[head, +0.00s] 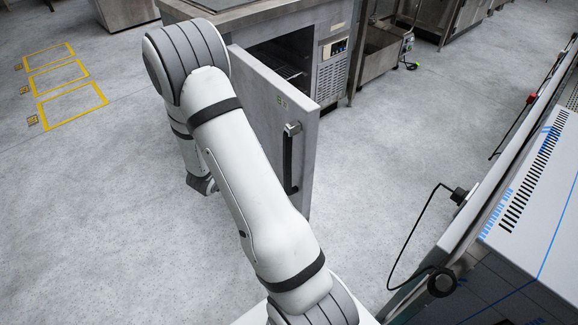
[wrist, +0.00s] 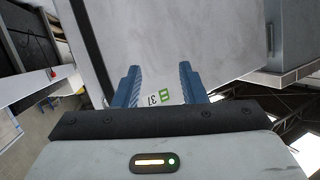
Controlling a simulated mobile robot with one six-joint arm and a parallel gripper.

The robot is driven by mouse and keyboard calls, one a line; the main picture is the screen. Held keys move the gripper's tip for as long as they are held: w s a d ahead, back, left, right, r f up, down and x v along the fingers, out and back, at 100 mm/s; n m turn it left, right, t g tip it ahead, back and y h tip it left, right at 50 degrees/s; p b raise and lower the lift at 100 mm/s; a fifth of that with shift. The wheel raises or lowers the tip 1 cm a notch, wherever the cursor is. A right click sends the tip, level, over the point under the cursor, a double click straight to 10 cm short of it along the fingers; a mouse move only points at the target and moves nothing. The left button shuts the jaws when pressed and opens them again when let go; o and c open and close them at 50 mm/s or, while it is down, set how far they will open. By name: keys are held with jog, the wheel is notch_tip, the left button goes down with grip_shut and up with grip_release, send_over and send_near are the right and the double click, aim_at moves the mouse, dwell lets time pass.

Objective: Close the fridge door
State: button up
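The fridge door (head: 262,105) stands swung open from the low steel fridge (head: 328,45), whose dark inside shows behind it. A dark upright handle (head: 289,160) is on its outer face near the free edge. My arm crosses in front of the door in the head view, and my gripper is largely hidden there. In the wrist view my gripper (wrist: 160,72) has its two blue fingers apart with nothing held between them. The pale door face (wrist: 155,35) with a green label lies beyond them, and the dark handle (wrist: 88,35) runs at the left. I cannot tell whether the fingers touch the door.
Steel counters (head: 380,45) stand beside the fridge at the back. At the right is a metal unit (head: 530,200) with blue tape and a hanging black cable (head: 412,235). The grey floor (head: 85,190) at left is clear, with yellow floor markings (head: 72,103).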

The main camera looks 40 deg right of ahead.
aim_at(287, 156)
jog(key=s+d+f+m+g+h+b, duration=0.1)
jog(key=s+d+f+g+h+b, duration=0.2)
jog(key=s+d+f+g+h, duration=0.25)
jog(key=shift+t+y, duration=0.45)
jog(key=shift+t, duration=0.5)
jog(key=d, duration=0.1)
jog(key=d+f+b, duration=0.1)
jog(key=d, duration=0.3)
jog(key=shift+w+d+f, duration=0.15)
jog(key=shift+w+f, duration=0.1)
grip_shut()
